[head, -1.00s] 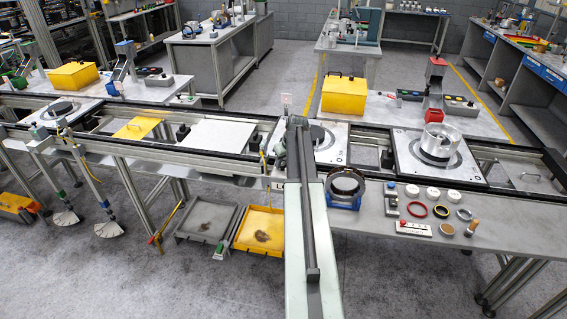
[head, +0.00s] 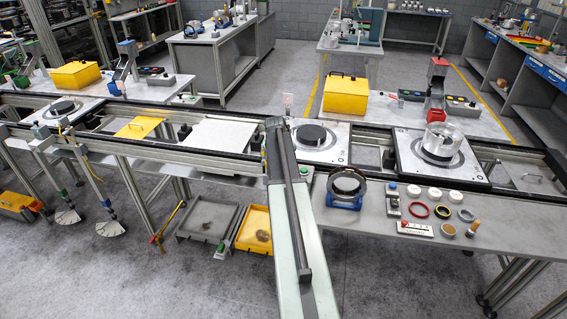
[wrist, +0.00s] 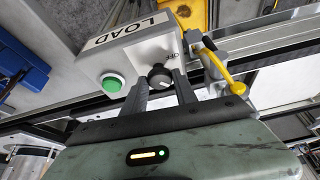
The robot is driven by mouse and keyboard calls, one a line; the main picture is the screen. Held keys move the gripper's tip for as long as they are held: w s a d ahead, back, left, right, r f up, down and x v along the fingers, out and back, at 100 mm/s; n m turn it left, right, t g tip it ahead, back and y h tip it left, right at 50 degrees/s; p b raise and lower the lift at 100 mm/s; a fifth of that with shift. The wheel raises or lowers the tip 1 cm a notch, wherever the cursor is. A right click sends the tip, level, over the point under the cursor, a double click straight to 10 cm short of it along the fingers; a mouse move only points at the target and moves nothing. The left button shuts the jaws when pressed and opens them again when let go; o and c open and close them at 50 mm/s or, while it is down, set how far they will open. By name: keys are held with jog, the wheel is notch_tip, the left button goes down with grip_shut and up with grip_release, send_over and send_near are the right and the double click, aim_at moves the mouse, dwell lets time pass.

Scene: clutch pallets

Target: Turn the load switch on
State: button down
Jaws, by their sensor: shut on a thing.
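In the wrist view the load switch is a black round knob (wrist: 160,79) on the face of a light grey box (wrist: 135,52) marked LOAD. My gripper (wrist: 161,84) has one finger on each side of the knob and is shut on it. The knob has a pale mark on its face; which position it points to is hard to tell. A green button (wrist: 112,83) sits left of the knob on the same box. In the head view my arm covers the gripper and the knob.
A yellow handle (wrist: 222,73) is close to the right of the box, and a dark rail runs behind. In the head view a ring in a blue holder (head: 345,187) stands right of my arm. A small-parts bench (head: 500,218) and a pallet (head: 402,150) are further right.

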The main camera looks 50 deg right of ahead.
jog(key=shift+m+g, duration=0.4)
jog(key=shift+m, duration=0.7)
jog(key=c, duration=1)
grip_release()
jog(key=p+v, duration=0.7)
jog(key=shift+a+r, duration=0.3)
jog(key=shift+r, duration=0.1)
